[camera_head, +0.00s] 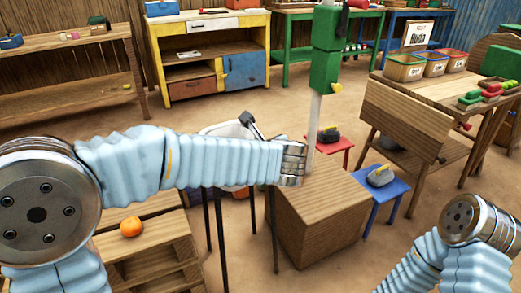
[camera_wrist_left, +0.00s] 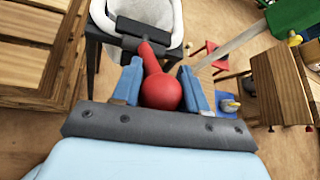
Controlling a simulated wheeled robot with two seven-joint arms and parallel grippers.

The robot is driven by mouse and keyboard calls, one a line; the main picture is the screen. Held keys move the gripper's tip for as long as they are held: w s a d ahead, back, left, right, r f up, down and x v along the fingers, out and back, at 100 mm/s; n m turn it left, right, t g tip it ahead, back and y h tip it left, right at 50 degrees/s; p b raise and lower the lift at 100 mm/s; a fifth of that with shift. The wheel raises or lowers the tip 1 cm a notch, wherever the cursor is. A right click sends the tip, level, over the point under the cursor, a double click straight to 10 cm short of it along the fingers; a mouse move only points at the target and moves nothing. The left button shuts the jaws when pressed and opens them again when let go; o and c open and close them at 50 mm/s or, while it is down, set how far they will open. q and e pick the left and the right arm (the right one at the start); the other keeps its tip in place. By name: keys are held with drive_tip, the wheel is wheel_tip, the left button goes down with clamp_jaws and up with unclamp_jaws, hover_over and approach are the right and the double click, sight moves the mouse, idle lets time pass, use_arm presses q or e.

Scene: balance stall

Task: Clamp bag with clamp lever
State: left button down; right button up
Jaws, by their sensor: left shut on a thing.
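The clamp lever ends in a red ball knob (camera_wrist_left: 163,92) on a red handle, seen in the left wrist view. The handle leads to a dark clamp bar (camera_wrist_left: 140,30) in front of the white bag (camera_wrist_left: 165,10). In the head view the bag (camera_head: 222,129) shows partly behind my left arm, with a dark clamp piece (camera_head: 248,121) at its top right. My left gripper (camera_wrist_left: 160,70) has its two blue fingers on either side of the red knob and is shut on it. In the head view its fingers are hidden. My right gripper is out of view; only its arm shows.
A wooden box (camera_head: 325,220) with a green-topped post (camera_head: 327,60) stands right of the bag stand's dark legs. A blue stool (camera_head: 385,205) and red stool hold grey weights. An orange (camera_head: 131,227) lies on a wooden crate at lower left.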

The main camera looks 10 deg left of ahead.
use_arm(q)
drive_tip(key=c, duration=0.6)
unclamp_jaws()
drive_tip(key=shift+c, duration=0.2)
drive_tip(key=v, duration=1.3)
drive_tip(key=shift+s+d, duration=0.2)
drive_tip(key=shift+s, duration=0.15)
drive_tip(key=shift+r, duration=0.1)
